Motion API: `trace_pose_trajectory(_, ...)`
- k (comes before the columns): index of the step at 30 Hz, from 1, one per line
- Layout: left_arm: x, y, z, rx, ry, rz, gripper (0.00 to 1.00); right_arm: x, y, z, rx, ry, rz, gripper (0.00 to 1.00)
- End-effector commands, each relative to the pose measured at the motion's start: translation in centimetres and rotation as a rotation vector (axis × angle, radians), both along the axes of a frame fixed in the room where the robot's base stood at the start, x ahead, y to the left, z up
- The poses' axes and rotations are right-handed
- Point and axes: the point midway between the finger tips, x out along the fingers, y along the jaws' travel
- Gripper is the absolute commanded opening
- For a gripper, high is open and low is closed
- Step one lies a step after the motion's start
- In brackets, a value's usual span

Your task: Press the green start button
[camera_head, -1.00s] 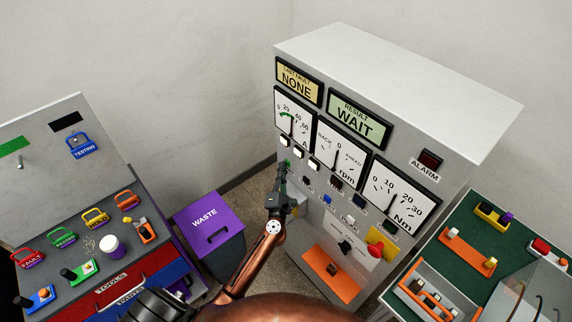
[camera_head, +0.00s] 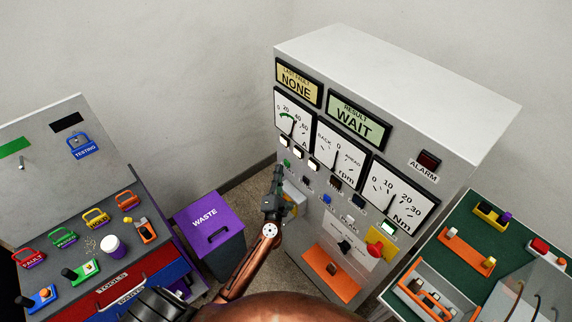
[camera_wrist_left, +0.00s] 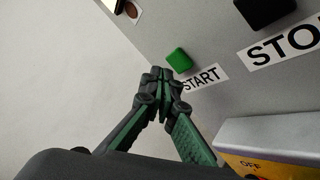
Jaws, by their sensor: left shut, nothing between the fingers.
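The green start button (camera_head: 287,163) is on the upper left of the grey panel front, below the dials. In the left wrist view the green button (camera_wrist_left: 179,60) stands out beside its START label. My left gripper (camera_head: 279,170) is shut and empty, just in front of the panel's left edge. In the wrist view its closed fingertips (camera_wrist_left: 160,75) are just below and left of the button; a small gap seems to separate them. My right gripper does not show.
A black stop button (camera_wrist_left: 264,10) is right of the start button. A yellow OFF plate (camera_wrist_left: 255,165) is below it. A red knob (camera_head: 376,248) is lower on the panel. A purple waste bin (camera_head: 208,222) and a tool bench (camera_head: 60,225) stand to the left.

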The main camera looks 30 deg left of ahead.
Motion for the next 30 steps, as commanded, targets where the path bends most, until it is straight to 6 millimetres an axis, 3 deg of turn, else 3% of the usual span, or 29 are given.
trace_pose_trajectory(15,-4.2,1.7,0.0,0.001,0.001,0.000,0.00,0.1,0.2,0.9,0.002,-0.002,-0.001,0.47)
trace_pose_trajectory(30,-4.4,1.8,0.0,0.000,0.001,-0.001,0.00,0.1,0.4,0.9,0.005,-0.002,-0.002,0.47)
